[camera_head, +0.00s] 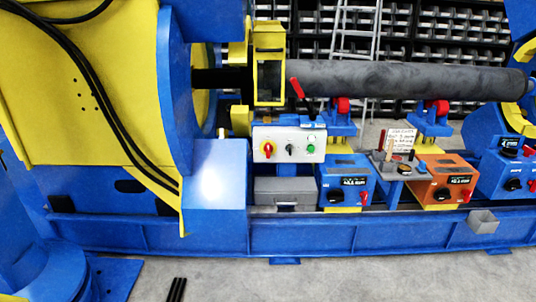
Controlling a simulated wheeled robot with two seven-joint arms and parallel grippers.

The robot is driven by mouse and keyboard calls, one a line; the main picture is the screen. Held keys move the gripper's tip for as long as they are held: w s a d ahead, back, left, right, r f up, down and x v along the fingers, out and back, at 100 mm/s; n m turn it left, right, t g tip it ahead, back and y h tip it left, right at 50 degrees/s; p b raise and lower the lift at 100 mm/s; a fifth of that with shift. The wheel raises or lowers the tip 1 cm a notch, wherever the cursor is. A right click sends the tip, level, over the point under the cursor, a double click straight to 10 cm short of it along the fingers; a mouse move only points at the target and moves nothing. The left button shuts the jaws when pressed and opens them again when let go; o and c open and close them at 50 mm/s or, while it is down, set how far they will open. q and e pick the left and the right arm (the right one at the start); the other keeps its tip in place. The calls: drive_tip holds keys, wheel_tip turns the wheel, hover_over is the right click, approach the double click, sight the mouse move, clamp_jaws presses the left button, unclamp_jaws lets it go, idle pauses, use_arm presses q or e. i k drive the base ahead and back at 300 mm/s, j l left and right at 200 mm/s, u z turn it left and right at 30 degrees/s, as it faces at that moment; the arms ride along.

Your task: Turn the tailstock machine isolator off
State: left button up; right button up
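A light grey control panel (300,137) is fixed on the machine frame near the middle of the view. On its left is a red rotary switch on a yellow plate (267,149), which looks like an isolator. Beside it are a black selector (290,149) and a green button (311,149). Blue, orange and blue boxes to the right carry black knobs and small red handles (363,198), (467,195), (530,151). I cannot read which one is labelled tailstock, nor the switch positions. Neither of my grippers can be made out.
A long dark cylinder (400,78) lies above red rollers (343,105). A blue base beam (310,237) runs across the front. A grey case (286,191) is under the panel. The floor (350,280) in front is mostly clear; dark bars (177,290) show at its lower edge.

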sight(268, 147)
drive_tip(key=i+l, duration=1.05)
drive_tip(key=l, duration=0.15)
drive_tip(key=i+l+u, duration=0.1)
drive_tip(key=i+l, duration=0.95)
drive_tip(key=l, duration=0.25)
